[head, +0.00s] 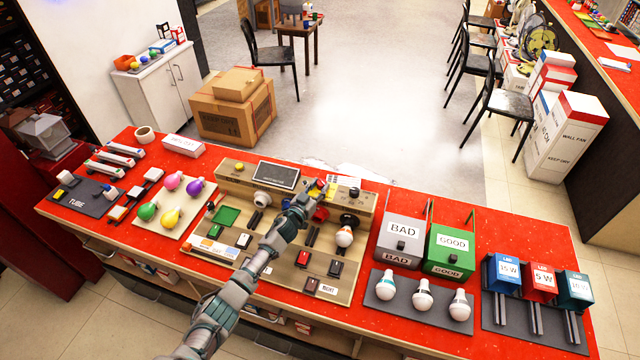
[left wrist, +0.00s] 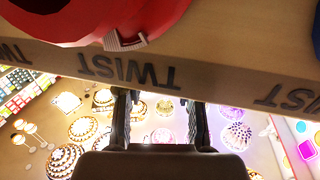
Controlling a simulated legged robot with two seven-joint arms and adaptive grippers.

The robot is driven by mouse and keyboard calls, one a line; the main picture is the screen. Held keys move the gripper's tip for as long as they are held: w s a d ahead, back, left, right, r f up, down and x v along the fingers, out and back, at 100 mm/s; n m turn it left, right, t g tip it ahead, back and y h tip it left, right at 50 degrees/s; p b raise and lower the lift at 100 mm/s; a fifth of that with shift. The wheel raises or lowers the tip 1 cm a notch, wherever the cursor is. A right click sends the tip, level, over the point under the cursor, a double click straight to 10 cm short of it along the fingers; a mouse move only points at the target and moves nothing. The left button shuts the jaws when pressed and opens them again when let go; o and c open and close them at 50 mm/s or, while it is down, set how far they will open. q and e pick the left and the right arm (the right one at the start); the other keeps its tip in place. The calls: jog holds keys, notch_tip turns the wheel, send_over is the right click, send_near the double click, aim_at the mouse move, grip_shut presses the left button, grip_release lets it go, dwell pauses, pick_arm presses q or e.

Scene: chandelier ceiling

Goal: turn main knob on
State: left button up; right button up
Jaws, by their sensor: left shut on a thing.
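The tan test console (head: 225,180) stands at the back of the red counter. It carries a dark screen (head: 276,176), a red round knob (head: 321,214) and a black round knob (head: 349,219). My left gripper (head: 312,194) reaches its upper middle, beside a small yellow-and-red part (head: 320,186). The left gripper is shut on a part of the console; its fingertips hide which one. My right gripper is not in view.
BAD (head: 402,237) and GOOD (head: 450,246) bins stand right of the console, with white bulbs (head: 422,294) in front. Coloured bulbs (head: 172,200) lie on a board to the left. Bare red counter (head: 545,228) lies at the back right.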

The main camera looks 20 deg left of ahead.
pick_arm(q)
jog(key=shift+w+a+f+m+g+h, duration=0.15)
jog(key=shift+m+g+h, duration=0.3)
jog(key=shift+m+h, duration=0.55)
jog(key=shift+a+r+m+g+h, duration=0.1)
jog(key=shift+a+m+g+h, duration=0.3)
jog(key=shift+h, duration=0.9)
jog(key=shift+d+m+g+h, duration=0.15)
jog(key=shift+m+g+h, duration=0.15)
jog(key=shift+m, duration=0.1)
jog(key=o, duration=1.2)
jog(key=shift+c, duration=0.2)
jog(key=v, duration=1.2)
jog(key=shift+f, duration=0.2)
